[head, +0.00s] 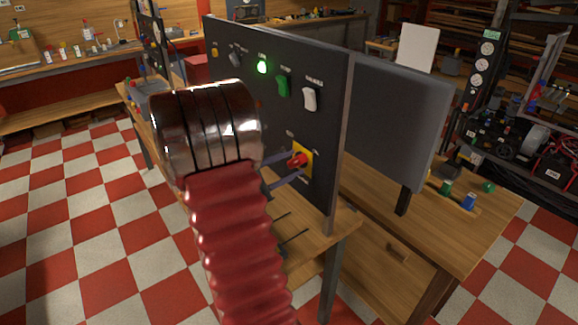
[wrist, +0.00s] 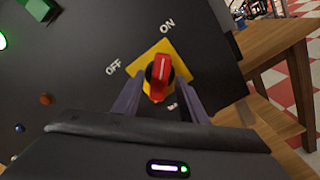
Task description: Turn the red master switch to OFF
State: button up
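The red master switch (wrist: 159,78) is a red rotary knob on a yellow plate (wrist: 180,66) on the dark panel. In the wrist view its white mark points up, roughly toward the ON label (wrist: 167,25); the OFF label (wrist: 114,67) is to the left. My gripper (wrist: 162,88) faces the knob, with one finger on each side. The fingers look apart from the knob, though contact low down is hard to judge. In the head view the switch (head: 299,159) sits low on the panel, and my gripper (head: 287,166) reaches it, partly hidden by my arm.
The panel (head: 330,125) stands upright on a wooden bench (head: 345,215). A blue knob (wrist: 19,128) and an orange one (wrist: 46,99) are left of my gripper.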

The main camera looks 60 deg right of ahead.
grip_shut()
jog(key=shift+n, duration=0.4)
jog(key=n, duration=0.3)
jog(key=shift+f, duration=0.1)
jog(key=n, duration=0.4)
jog(key=shift+s+a+n, duration=0.1)
jog(key=shift+n, duration=0.3)
jog(key=n, duration=0.4)
jog(key=shift+n, duration=0.3)
jog(key=n, duration=0.4)
jog(key=shift+n, duration=0.4)
